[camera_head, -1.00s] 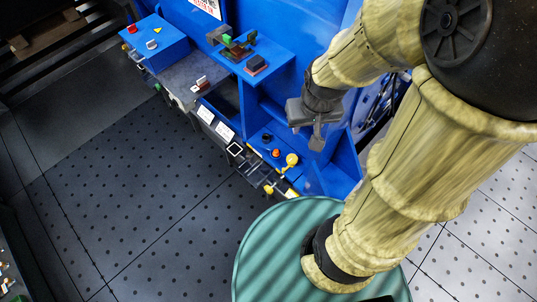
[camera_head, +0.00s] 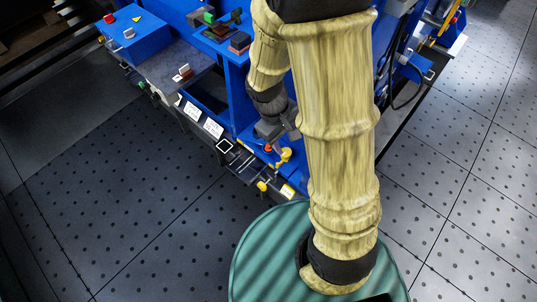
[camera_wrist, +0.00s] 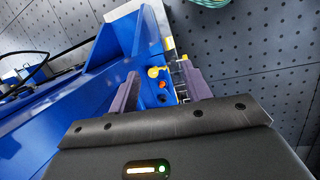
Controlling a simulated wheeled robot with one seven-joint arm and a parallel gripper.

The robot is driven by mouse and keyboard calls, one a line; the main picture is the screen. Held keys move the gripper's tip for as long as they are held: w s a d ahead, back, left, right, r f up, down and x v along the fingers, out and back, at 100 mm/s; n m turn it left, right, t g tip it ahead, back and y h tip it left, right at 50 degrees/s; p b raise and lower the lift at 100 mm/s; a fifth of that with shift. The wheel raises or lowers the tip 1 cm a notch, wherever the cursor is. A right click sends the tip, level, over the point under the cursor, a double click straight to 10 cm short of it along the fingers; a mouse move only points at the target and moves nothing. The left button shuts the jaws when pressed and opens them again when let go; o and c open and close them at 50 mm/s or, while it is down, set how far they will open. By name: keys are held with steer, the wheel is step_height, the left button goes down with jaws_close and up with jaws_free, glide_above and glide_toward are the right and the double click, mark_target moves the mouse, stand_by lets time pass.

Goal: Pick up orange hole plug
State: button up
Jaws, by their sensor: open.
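The orange hole plug (camera_head: 268,149) is a small round orange piece on the blue workbench's lower shelf, beside a yellow piece (camera_head: 285,155). In the wrist view, the orange plug (camera_wrist: 162,85) lies between the two fingers' lines of reach, with the yellow piece (camera_wrist: 155,72) just above it and a darker round piece (camera_wrist: 161,98) below it. My gripper (camera_head: 280,131) is above the shelf close to the plug. The exact height gap is unclear.
The blue workbench wall (camera_wrist: 100,75) rises left of the fingers in the wrist view. A thin metal rack (camera_head: 242,161) and another yellow piece (camera_head: 262,186) are at the shelf's front. A blue control box (camera_head: 135,38) stands at the upper left. The perforated floor (camera_head: 110,190) is clear.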

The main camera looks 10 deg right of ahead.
steer(key=w+a+f+n+t+h+b, duration=0.2)
steer(key=f+n+b, duration=0.5)
steer(key=f, duration=0.7)
steer(key=w+a+f+n+t+h+b, duration=0.3)
steer(key=f+b, duration=0.6)
steer(key=f, duration=0.6)
steer(key=w+a+f+n+t+h+b, duration=0.3)
steer(key=w+a+f+n+t+b, duration=0.3)
steer(key=f+n, duration=0.5)
steer(key=w+f+t+b, duration=0.1)
steer(key=w+f+b, duration=0.1)
steer(key=w+f, duration=0.1)
steer(key=shift+a+f+t, duration=0.15)
steer(key=shift+f+t, duration=0.15)
steer(key=shift+f, duration=0.2)
steer(key=b, duration=0.4)
glide_toward(267, 147)
steer(key=x, duration=0.4)
steer(key=shift+w, duration=0.2)
steer(key=shift+d, duration=0.25)
